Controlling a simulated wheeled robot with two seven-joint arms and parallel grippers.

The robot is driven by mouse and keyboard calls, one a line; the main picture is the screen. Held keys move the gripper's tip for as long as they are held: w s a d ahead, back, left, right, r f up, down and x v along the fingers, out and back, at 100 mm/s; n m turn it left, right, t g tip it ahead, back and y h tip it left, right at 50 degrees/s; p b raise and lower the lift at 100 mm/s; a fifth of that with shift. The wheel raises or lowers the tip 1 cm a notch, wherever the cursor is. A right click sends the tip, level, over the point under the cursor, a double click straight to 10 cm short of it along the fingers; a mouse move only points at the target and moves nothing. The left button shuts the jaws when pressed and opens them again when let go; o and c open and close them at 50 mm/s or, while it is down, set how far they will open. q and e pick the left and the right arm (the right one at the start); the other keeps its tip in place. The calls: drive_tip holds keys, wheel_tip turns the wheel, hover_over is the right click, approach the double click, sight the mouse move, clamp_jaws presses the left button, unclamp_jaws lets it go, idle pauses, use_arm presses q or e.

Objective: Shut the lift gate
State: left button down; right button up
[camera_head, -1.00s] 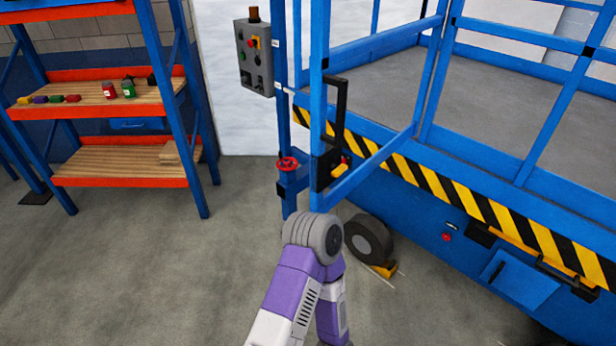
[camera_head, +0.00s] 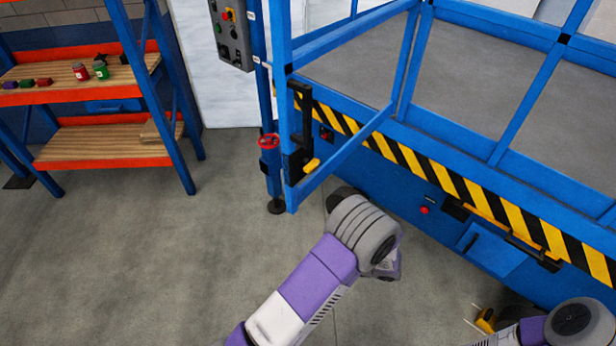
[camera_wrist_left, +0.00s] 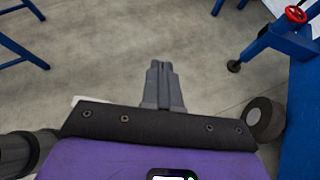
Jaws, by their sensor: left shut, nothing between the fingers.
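The lift gate (camera_head: 346,160) is a blue tubular frame. It stands swung out from the platform, its free end toward me. A tall black handle (camera_head: 303,105) and a black latch plate with a yellow lever (camera_head: 312,165) sit on its end post. Beside that end stands a blue post (camera_head: 262,85) with a red handwheel (camera_head: 268,141), which also shows in the left wrist view (camera_wrist_left: 296,14). My left gripper (camera_wrist_left: 160,68) is shut and empty over bare floor in the left wrist view. In the head view my left arm hides it.
The blue lift body (camera_head: 470,215) with a black-yellow striped edge fills the right. A grey control box (camera_head: 230,35) hangs on the post. A shelf rack (camera_head: 110,140) with jars stands at left. Floor between rack and gate is clear. A dark wheel (camera_wrist_left: 265,118) shows in the wrist view.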

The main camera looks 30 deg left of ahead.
use_arm(q)
drive_tip(key=w+d+r+m+t+y+p, duration=0.1)
drive_tip(key=w+d+r+t+y, duration=0.2)
drive_tip(key=r, duration=0.6)
drive_tip(key=w+d+r+m+t+y+p, duration=0.1)
drive_tip(key=w+r+y, duration=0.3)
drive_tip(key=r, duration=0.5)
drive_tip(key=p, duration=0.3)
approach(299, 181)
drive_tip(key=shift+h, duration=0.3)
drive_tip(key=a, duration=0.4)
drive_tip(key=w+a, duration=0.1)
drive_tip(key=a, duration=0.1)
drive_tip(key=shift+a+r, duration=0.15)
drive_tip(key=shift+a, duration=0.25)
drive_tip(key=shift+a+b, duration=0.1)
drive_tip(key=shift+b, duration=0.2)
